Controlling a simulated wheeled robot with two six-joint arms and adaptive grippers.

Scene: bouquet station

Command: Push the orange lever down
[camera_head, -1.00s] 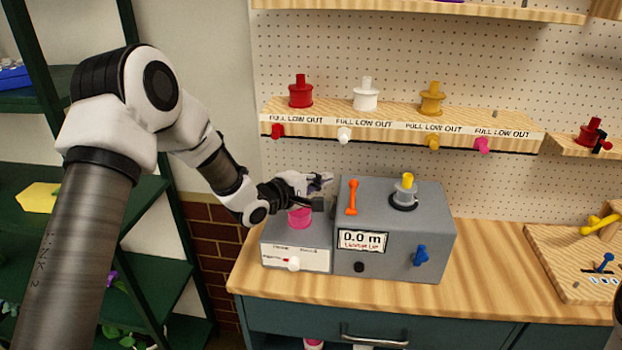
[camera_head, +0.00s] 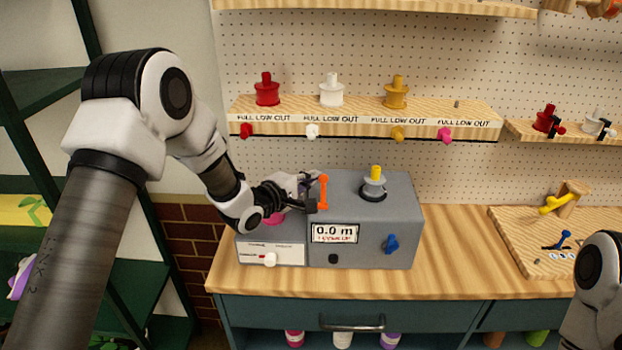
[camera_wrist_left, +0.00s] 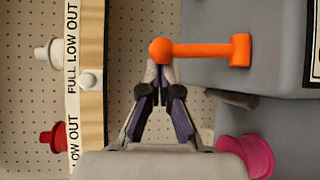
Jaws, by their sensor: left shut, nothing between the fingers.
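The orange lever (camera_head: 323,192) stands on the top of the grey machine (camera_head: 375,215), toward its left side. In the left wrist view the lever (camera_wrist_left: 208,50) is a bar with a round knob at one end and a block at the other. My left gripper (camera_head: 312,196) is shut and empty, close to the lever's left side. In the left wrist view my left gripper's tips (camera_wrist_left: 160,72) meet at the round knob and are partly hidden by it; whether they touch it I cannot tell.
A pink spool (camera_wrist_left: 250,155) sits beside the machine, mostly behind my gripper in the head view. A shelf (camera_head: 360,118) holds several spools above.

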